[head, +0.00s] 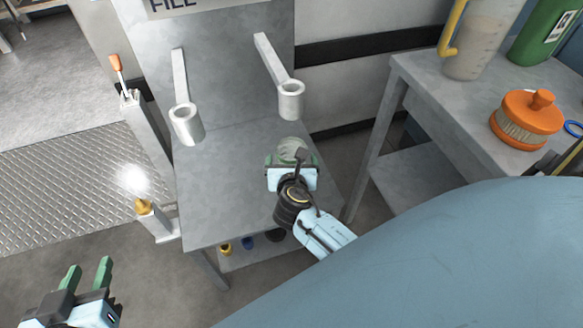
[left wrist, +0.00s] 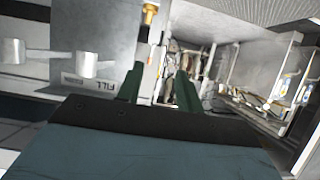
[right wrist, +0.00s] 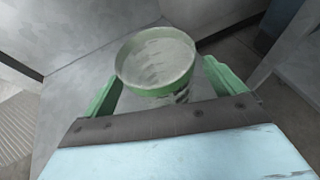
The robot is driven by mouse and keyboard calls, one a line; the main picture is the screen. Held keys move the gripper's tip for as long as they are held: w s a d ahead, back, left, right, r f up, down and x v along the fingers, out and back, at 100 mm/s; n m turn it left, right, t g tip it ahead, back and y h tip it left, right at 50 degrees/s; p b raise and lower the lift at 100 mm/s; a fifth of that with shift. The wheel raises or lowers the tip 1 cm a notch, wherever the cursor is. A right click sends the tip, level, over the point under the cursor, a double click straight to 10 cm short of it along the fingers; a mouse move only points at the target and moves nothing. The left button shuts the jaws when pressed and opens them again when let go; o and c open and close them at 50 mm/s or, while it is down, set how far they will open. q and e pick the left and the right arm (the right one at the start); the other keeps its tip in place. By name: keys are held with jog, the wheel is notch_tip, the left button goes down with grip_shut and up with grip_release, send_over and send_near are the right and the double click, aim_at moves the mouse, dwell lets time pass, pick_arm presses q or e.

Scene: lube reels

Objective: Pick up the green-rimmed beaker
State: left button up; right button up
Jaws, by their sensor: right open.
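The green-rimmed beaker (right wrist: 157,60) stands upright on the grey metal table, with pale contents inside. In the head view the beaker (head: 292,145) shows just beyond my right gripper (head: 291,160), which partly hides it. In the right wrist view my right gripper (right wrist: 160,85) is open, with one green finger on each side of the beaker. The beaker's lower part is hidden by the gripper body, and I cannot tell whether the fingers touch it. My left gripper (head: 90,274) is open and empty at the lower left of the head view, away from the table.
Two white cup holders on arms, left (head: 186,125) and right (head: 291,102), stick out above the grey table (head: 225,190). A side bench (head: 440,95) at the right bears a jug (head: 475,40), a green container (head: 543,32) and an orange brush (head: 529,115). An orange-handled lever (head: 117,66) stands left.

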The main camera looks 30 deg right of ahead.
aim_at(286, 148)
pick_arm(q)
jog(key=r+t, duration=0.1)
jog(key=w+d+r+t+h, duration=0.1)
jog(key=r, duration=0.1)
jog(key=r+t+b, duration=0.1)
jog(key=r, duration=0.1)
jog(key=shift+w+d+r+t, duration=0.1)
jog(key=shift+w+d+t, duration=0.2)
jog(key=shift+w, duration=0.1)
pick_arm(e)
jog(key=shift+x, duration=1.25)
jog(key=shift+r, duration=0.1)
jog(key=c, duration=1.1)
jog(key=shift+o, duration=0.2)
